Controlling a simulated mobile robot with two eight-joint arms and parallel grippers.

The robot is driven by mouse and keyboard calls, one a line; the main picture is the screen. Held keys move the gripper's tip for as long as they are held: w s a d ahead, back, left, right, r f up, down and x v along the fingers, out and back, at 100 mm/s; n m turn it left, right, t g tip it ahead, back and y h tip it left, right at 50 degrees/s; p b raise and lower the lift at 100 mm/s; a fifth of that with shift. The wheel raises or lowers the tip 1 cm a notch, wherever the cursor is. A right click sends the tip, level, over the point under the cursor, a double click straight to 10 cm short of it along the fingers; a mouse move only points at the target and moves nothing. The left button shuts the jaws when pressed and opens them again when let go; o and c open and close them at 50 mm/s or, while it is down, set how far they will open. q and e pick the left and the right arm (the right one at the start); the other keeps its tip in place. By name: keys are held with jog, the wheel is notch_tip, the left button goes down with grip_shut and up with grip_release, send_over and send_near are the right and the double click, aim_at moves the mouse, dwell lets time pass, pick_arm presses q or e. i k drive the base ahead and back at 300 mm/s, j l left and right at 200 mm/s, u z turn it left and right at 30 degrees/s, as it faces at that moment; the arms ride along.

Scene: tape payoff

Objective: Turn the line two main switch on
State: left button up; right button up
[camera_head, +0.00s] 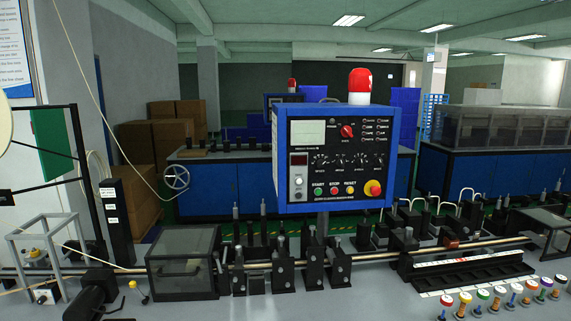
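A blue control box (383,150) with a black front panel stands on a post in the middle of the view. A red rotary switch (347,131) sits at the upper middle of its panel; its label is too small to read. A white display is to its left. Below are several black dials, green, red and yellow buttons, and a red emergency knob (373,188) on a yellow ring. I cannot tell which line this box belongs to or whether the switch is on. Neither of my grippers is visible.
A red beacon (360,82) tops the box. Below it runs a bench with a long rod, black clamps and a clear-lidded box (183,262). Several coloured-top spools (465,298) stand at the front right. A second blue machine with a handwheel (176,177) stands behind.

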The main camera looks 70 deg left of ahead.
aim_at(346, 131)
jog(key=u, duration=2.2)
jog(key=i+l, duration=0.75)
jog(key=i+l+u, duration=0.2)
jog(key=u, duration=0.25)
jog(key=i+l+u, duration=0.25)
jog(key=u, duration=0.25)
